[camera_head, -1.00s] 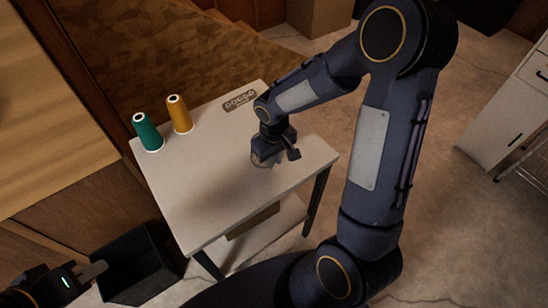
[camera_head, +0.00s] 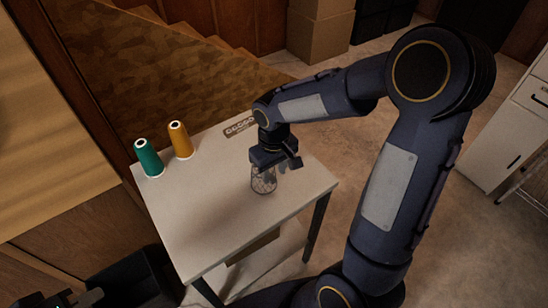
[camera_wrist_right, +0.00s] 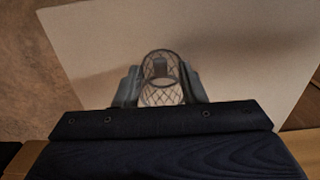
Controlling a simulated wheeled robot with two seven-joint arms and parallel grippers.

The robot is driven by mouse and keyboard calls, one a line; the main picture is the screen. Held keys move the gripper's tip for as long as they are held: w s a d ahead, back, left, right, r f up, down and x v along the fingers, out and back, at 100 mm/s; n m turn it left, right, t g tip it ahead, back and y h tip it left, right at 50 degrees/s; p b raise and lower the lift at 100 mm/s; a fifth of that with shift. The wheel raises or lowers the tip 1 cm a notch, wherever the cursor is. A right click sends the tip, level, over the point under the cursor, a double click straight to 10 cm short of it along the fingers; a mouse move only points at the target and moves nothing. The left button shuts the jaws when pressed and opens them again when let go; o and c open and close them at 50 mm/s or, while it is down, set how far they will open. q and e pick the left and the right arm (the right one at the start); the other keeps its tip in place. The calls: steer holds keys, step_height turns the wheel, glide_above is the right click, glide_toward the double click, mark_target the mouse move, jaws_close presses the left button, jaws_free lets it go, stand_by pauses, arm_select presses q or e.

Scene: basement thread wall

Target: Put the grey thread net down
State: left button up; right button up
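The grey thread net (camera_head: 263,182), a see-through mesh sleeve, appears upright on the white table (camera_head: 215,222) beneath my right gripper (camera_head: 274,170). In the right wrist view the net (camera_wrist_right: 161,94) lies between the two fingers of my right gripper (camera_wrist_right: 160,84). The fingers are spread on either side, close to the mesh; whether they touch it is hard to see. My left gripper (camera_head: 88,298) is at the bottom left edge, mostly cut off and dark, away from the table.
A teal spool (camera_head: 149,160) and an orange spool (camera_head: 181,141) stand at the table's back left. A grey slotted strip (camera_head: 239,126) lies at the back edge. A black bin (camera_head: 140,280) stands left of the table. The tabletop front is clear.

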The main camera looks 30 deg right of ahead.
step_height(320, 180, up, 5)
steer(key=s+a+r+m+t+y, duration=0.1)
steer(key=s+r+t+y, duration=0.1)
steer(key=s, duration=0.6)
steer(key=s+r+m+t+y, duration=0.1)
steer(key=s+r+m+t, duration=0.1)
steer(key=s, duration=0.6)
step_height(320, 180, up, 2)
steer(key=shift+s+a+r+t+y, duration=0.1)
steer(key=shift+s+a+t+y, duration=0.3)
steer(key=shift+t, duration=0.4)
